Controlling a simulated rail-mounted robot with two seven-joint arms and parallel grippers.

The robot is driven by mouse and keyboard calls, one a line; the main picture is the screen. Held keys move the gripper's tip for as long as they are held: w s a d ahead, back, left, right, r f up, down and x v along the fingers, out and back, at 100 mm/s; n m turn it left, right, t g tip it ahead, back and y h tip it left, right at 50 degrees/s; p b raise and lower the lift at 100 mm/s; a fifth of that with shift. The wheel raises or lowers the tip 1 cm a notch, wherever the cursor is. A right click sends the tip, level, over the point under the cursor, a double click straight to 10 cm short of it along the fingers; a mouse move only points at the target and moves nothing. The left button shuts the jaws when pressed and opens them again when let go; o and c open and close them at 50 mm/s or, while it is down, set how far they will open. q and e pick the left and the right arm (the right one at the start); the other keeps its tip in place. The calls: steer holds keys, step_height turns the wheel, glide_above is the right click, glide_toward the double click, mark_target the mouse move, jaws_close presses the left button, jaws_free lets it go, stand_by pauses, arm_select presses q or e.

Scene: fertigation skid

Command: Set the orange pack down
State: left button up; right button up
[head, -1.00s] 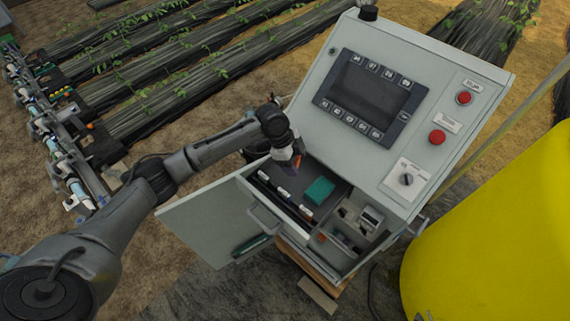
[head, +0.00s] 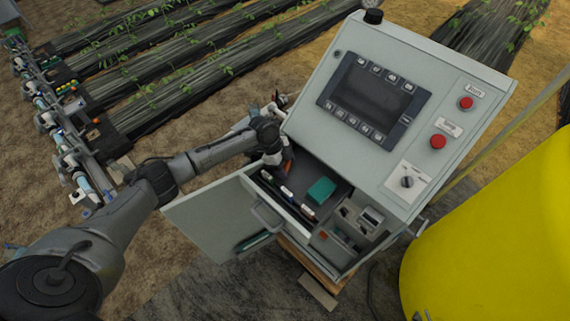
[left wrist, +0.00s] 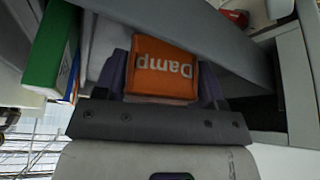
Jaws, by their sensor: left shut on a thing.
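The orange pack (left wrist: 163,68), printed "Damp", sits between the fingers of my left gripper (left wrist: 162,85) in the left wrist view. The lettering appears upside down. In the head view, my left gripper (head: 281,164) is at the upper left end of the cabinet's open compartment. Only a small orange patch of the pack (head: 288,167) shows there. The gripper is shut on the pack; I cannot tell whether the pack touches anything beneath it. My right gripper is not in view.
A teal box (head: 321,190) lies on the dark surface right of the gripper. The open cabinet door (head: 222,220) stands to the left. The sloping control panel (head: 410,110) rises behind. A green item (left wrist: 48,50) is close in the wrist view.

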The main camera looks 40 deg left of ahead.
arm_select(q)
steer(key=shift+f, duration=0.1)
steer(key=o, duration=0.9)
steer(key=shift+o, duration=0.2)
steer(key=shift+r, duration=0.25)
steer(key=shift+a+r, duration=0.25)
steer(key=shift+r, duration=0.05)
steer(key=b+v, duration=0.2)
steer(key=v, duration=0.9)
steer(key=shift+b, duration=0.3)
